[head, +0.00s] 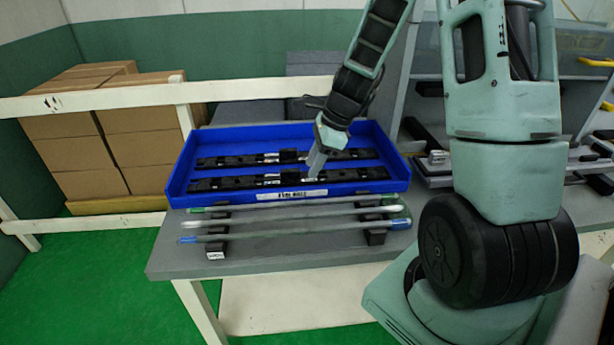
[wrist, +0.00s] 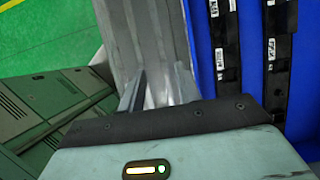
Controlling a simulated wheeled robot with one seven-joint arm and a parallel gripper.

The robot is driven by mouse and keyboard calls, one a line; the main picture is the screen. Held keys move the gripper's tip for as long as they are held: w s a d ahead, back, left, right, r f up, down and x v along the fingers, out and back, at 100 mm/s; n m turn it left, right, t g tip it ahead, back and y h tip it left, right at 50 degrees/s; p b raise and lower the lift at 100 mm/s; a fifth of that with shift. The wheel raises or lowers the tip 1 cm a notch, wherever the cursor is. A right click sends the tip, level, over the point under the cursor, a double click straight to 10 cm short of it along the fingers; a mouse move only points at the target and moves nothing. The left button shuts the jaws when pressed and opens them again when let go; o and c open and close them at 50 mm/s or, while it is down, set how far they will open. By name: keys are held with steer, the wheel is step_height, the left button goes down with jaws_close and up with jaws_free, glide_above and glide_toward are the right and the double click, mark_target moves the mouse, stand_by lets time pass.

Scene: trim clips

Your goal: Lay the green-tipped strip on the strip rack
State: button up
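A thin strip with a green tip, the green-tipped strip (head: 194,210), lies along the front of the blue tray, behind two other strips. I cannot tell whether it rests on the rack supports. The strip rack (head: 216,249) is at the table's front, with dark supports near each end. A pale-tipped strip (head: 190,224) and a blue-tipped strip (head: 188,239) lie across it. My gripper (head: 313,170) points down and appears over the tray's front part in the head view. In the wrist view my gripper (wrist: 158,92) has its two fingers apart, with no strip clearly between them.
The blue tray (head: 178,188) on the grey table (head: 178,262) holds long black bars with clips. Cardboard boxes (head: 80,145) stand behind a white rail at the left. At the right are shelves with loose parts. The table's front left is bare.

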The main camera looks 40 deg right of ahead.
steer(key=s+a+r+n+g, duration=0.1)
steer(key=s+a+r+n, duration=0.25)
steer(key=a+n, duration=0.55)
steer(key=s+a+r+n+g, duration=0.15)
steer(key=s+a+n, duration=0.35)
steer(key=a, duration=0.5)
steer(key=s+a+r+n+h, duration=0.3)
steer(key=s+a+n, duration=0.6)
steer(key=s+n, duration=0.4)
steer(key=n, duration=0.5)
steer(key=shift+s+n, duration=0.25)
steer(key=shift+n, duration=0.05)
steer(key=shift+d, duration=0.15)
